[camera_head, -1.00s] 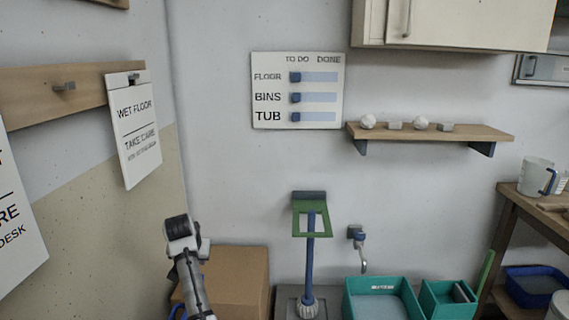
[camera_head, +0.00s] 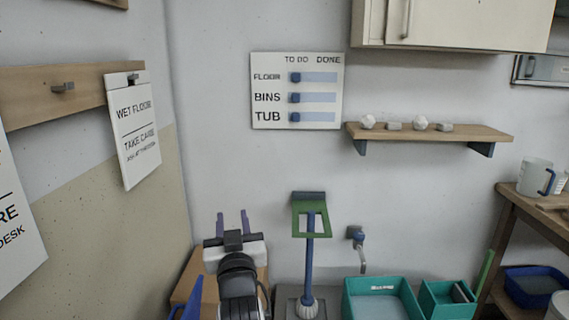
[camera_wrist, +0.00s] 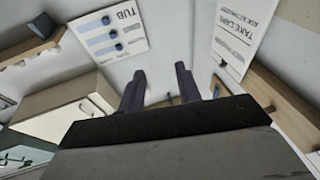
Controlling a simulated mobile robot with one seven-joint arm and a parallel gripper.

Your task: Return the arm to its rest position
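My gripper (camera_head: 233,222) is at the lower left of the head view, raised in front of the wall. Its two dark purple fingers point up and stand apart, with nothing between them. The wrist view also shows my gripper (camera_wrist: 160,88) with its fingers spread and empty. My arm below it hides part of a cardboard box (camera_head: 190,280).
The wet floor sign (camera_head: 133,130) hangs from a wooden rail on the left wall. A to-do board (camera_head: 297,90) and a shelf (camera_head: 430,132) are on the back wall. A blue-handled stand (camera_head: 310,250) and teal tubs (camera_head: 382,300) are to the right of my arm.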

